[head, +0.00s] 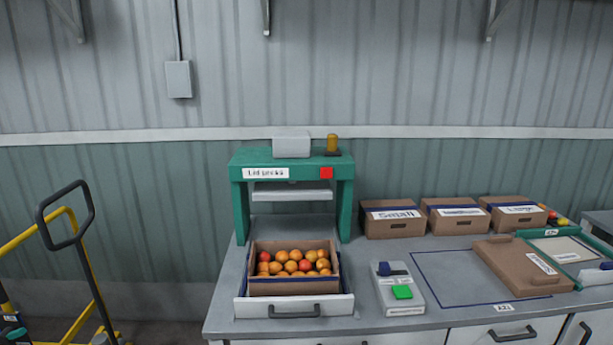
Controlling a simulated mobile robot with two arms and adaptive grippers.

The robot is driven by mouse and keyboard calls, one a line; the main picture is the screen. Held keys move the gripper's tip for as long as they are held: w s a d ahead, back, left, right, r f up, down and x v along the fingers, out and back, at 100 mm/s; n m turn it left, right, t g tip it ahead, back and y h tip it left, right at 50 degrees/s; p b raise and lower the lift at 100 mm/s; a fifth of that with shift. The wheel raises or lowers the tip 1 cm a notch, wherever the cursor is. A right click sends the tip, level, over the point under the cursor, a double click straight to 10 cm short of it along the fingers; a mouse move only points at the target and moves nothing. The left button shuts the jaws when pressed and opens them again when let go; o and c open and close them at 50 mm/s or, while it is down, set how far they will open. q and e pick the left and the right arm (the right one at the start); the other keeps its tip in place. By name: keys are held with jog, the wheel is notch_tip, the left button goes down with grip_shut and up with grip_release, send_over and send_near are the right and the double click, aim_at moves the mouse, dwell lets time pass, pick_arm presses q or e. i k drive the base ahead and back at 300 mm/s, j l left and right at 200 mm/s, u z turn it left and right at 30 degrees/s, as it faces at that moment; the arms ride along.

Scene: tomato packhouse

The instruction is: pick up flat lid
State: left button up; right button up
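Neither of my grippers is in view.
Three labelled cardboard boxes (393,226) stand along the back of the bench (350,323). A grey device with a green button (402,292) sits right of the press. The blue outlined area (450,285) is mostly clear. A yellow cart with a black handle (68,215) stands left.

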aim_at(526, 273)
jog(key=j+z, duration=0.1)
jog(key=z, duration=1.25)
jog(key=i+l+u, duration=0.15)
jog(key=i, duration=0.3)
jog(key=i+l+u, duration=0.2)
jog(key=i+l, duration=0.15)
jog(key=i, duration=0.05)
